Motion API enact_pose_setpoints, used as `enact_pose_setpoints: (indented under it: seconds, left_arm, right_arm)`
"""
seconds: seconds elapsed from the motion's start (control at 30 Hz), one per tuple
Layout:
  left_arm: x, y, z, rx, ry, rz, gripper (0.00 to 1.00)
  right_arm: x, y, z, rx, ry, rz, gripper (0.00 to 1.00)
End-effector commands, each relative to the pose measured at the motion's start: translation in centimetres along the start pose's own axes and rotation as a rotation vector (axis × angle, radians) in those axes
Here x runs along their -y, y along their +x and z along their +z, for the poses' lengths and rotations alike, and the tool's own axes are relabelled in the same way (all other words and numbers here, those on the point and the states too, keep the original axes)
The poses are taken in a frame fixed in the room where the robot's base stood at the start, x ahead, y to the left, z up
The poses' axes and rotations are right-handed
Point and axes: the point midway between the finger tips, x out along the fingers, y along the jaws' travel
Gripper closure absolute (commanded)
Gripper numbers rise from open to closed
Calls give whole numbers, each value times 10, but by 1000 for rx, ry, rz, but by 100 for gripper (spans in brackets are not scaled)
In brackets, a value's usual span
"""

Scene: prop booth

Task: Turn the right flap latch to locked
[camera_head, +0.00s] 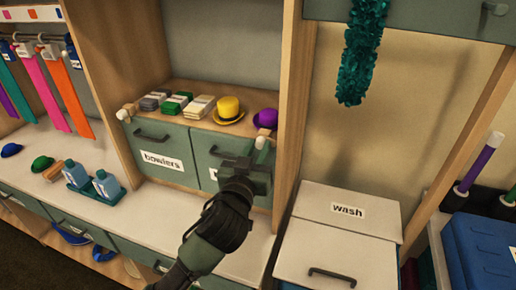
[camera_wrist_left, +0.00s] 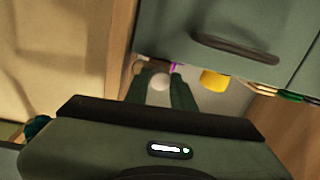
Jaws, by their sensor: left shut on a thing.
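The right flap latch (camera_head: 263,135) is a small wooden piece with a white knob, at the right end of the shelf above the right green flap (camera_head: 205,160). My left gripper (camera_head: 261,154) reaches up to it from below in the head view and is shut on its knob. In the left wrist view the pale knob (camera_wrist_left: 160,82) sits between the two dark fingers (camera_wrist_left: 160,90). My gripper and wrist hide part of the right flap and its label. The latch's turn angle is hard to read. My right gripper is in neither view.
The left flap (camera_head: 172,137), labelled "bowlers", has its own latch (camera_head: 125,113). A yellow hat (camera_head: 228,109), a purple hat (camera_head: 266,118) and stacked bundles (camera_head: 174,103) stand on the shelf above. A wooden post (camera_head: 296,110) rises close to the right of my gripper.

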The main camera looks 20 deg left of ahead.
Motion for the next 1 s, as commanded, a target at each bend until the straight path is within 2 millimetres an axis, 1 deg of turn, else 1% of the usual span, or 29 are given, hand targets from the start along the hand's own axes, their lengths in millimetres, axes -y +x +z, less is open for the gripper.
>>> enact_pose_setpoints:
  seconds: [0.27, 1.0]
  left_arm:
    - [0, 0, -1, -11, 202, 1, 100]
    - [1, 0, -1, -53, 906, 7, 100]
  right_arm:
    - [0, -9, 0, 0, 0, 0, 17]
    - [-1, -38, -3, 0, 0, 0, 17]
